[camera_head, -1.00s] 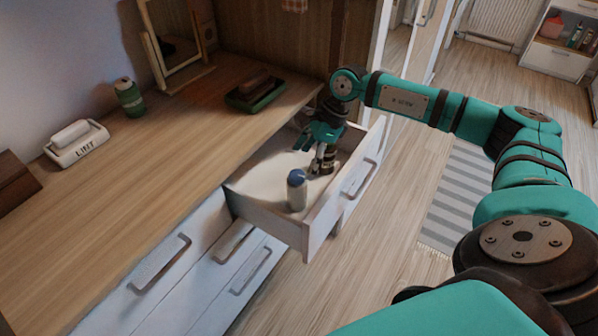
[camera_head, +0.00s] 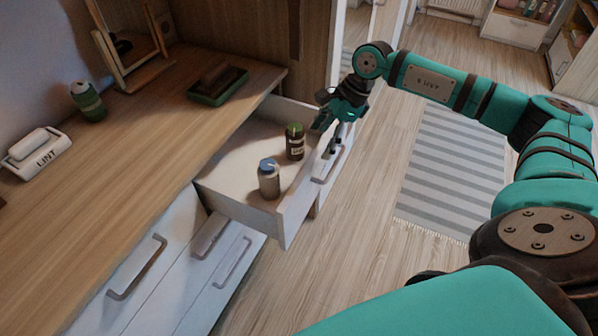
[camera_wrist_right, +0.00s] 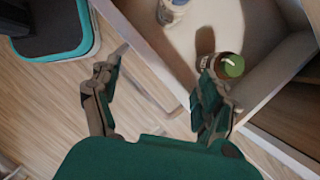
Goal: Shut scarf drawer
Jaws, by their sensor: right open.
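The open drawer (camera_head: 233,200) sticks out from the white dresser below the wooden top. A blue-capped bottle (camera_head: 269,180) and a dark jar with a green lid (camera_head: 295,143) stand in it; the jar also shows in the right wrist view (camera_wrist_right: 226,66). No scarf can be made out. My right gripper (camera_head: 331,138) is open and empty at the drawer's front, near its far end and above the front handle (camera_head: 327,168). In the right wrist view its fingers (camera_wrist_right: 152,98) are spread near the drawer's rim; contact cannot be told. My left gripper is out of view.
On the dresser top are a green tray with a dark brush (camera_head: 218,85), a green can (camera_head: 88,101), a white LINT box (camera_head: 38,150) and a mirror stand (camera_head: 135,45). Closed drawers with handles (camera_head: 137,268) lie nearer. Floor and a striped rug (camera_head: 455,170) are clear at right.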

